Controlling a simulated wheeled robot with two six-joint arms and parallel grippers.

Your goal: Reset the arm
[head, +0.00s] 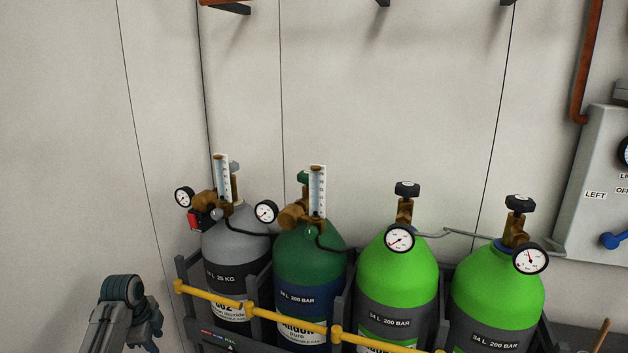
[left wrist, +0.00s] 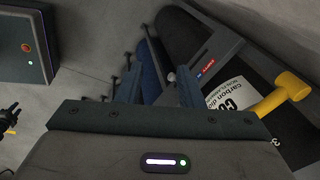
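My left arm (head: 124,312) rises into the bottom left corner of the head view, bent, left of the gas cylinder rack. I see nothing held in the gap. Behind the fingers are the dark rack frame and part of a cylinder with a white label (left wrist: 232,92). I cannot make out my right gripper in either view.
The rack holds a grey cylinder (head: 237,238), a dark green one (head: 310,250) and two bright green ones, with gauges on top. A yellow bar (head: 290,318) runs across its front. A wall panel (head: 592,180) stands at right. The wall space left of the rack is clear.

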